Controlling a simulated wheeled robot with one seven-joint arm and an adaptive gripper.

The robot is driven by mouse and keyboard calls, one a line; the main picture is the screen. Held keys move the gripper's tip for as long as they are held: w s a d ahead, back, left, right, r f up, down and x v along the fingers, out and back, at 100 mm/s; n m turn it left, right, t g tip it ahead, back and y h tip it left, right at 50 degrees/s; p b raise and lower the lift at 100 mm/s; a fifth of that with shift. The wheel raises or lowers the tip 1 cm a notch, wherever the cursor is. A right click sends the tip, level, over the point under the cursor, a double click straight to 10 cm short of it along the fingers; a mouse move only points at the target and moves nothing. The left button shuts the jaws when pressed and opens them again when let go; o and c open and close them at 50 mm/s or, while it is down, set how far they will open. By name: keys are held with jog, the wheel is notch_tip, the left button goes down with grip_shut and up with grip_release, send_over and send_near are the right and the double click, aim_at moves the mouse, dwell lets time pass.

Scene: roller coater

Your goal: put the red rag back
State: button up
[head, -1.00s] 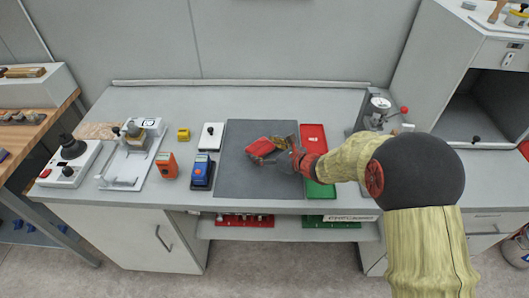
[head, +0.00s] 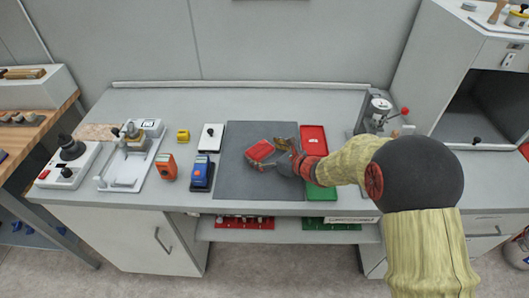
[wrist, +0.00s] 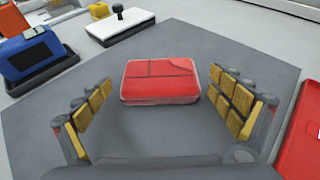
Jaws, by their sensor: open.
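The red rag (head: 260,151) lies folded and flat on the dark grey mat (head: 232,184). In the wrist view the rag (wrist: 160,81) lies just beyond and between the fingertips, with grey mat showing on both sides of it. My gripper (head: 271,153) is low over the mat, coming from the right. In the wrist view my gripper (wrist: 165,105) is wide open, its yellow-padded fingers apart and not touching the rag.
A red tray (head: 313,134) and a green tray (head: 320,193) lie right of the mat. A blue device (head: 201,173), an orange device (head: 167,167) and a white plate with a black knob (head: 211,137) stand left. A press (head: 378,112) stands behind right.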

jog(key=shift+r, duration=0.2)
jog(key=p+v, duration=0.2)
jog(key=v, duration=1)
jog(key=shift+p, duration=0.35)
jog(key=s+d+r+m+t+h, duration=0.2)
jog(key=d+r+m+h, duration=1.05)
jog(key=m, duration=0.95)
jog(key=s+a+r+m+g+y, duration=0.1)
jog(key=s+r+m+g, duration=0.1)
jog(key=s+m, duration=0.9)
jog(key=s+r+m+g+y, duration=0.2)
jog(key=s+m+g, duration=0.2)
jog(key=s+m, duration=0.7)
jog(key=s, duration=0.5)
jog(key=shift+s+a+m, duration=0.25)
jog(key=shift+a+m, duration=0.05)
jog(key=shift+a, duration=0.1)
jog(key=shift+c, duration=0.3)
